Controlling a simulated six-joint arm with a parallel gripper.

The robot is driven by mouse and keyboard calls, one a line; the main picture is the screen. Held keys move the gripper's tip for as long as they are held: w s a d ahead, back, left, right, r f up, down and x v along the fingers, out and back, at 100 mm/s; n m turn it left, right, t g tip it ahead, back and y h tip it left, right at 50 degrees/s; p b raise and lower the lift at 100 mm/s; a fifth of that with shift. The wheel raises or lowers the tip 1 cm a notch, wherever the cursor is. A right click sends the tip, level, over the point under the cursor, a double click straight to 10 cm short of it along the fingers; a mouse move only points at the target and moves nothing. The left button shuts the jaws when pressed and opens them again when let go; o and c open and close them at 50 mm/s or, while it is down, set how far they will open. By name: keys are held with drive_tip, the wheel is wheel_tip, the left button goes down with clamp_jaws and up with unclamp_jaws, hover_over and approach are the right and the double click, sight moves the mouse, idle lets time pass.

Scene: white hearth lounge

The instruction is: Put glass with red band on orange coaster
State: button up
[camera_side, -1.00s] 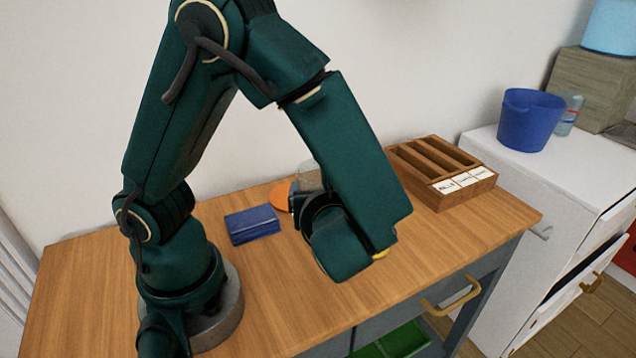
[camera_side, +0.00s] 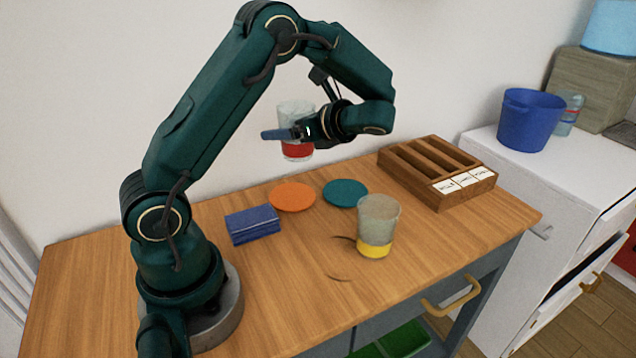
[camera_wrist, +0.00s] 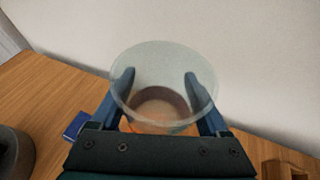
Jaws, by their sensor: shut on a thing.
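The glass with the red band (camera_side: 297,150) is upright in the air in the side view, above the back of the table. My gripper (camera_side: 290,133) is shut around it. In the wrist view the clear glass (camera_wrist: 165,75) sits between the two blue fingers of my gripper (camera_wrist: 160,85), its open rim towards the camera. The orange coaster (camera_side: 292,197) lies flat on the table below the held glass, with nothing on it. Some orange shows through the glass in the wrist view.
A teal coaster (camera_side: 345,193) lies bare beside the orange one. A glass with a yellow band (camera_side: 377,228) stands at the front right. A blue block-like stack (camera_side: 252,225) lies left of the coasters. A wooden compartment box (camera_side: 437,172) stands at the table's right.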

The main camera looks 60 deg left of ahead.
drive_tip(key=a, duration=0.1)
drive_tip(key=g, duration=0.1)
hover_over(283, 191)
drive_tip(key=shift+n, duration=0.4)
wheel_tip(283, 191, down, 10)
drive_tip(key=shift+f, duration=0.15)
drive_tip(key=shift+f, duration=0.1)
drive_tip(key=o, duration=1.4)
drive_tip(key=shift+o, duration=0.2)
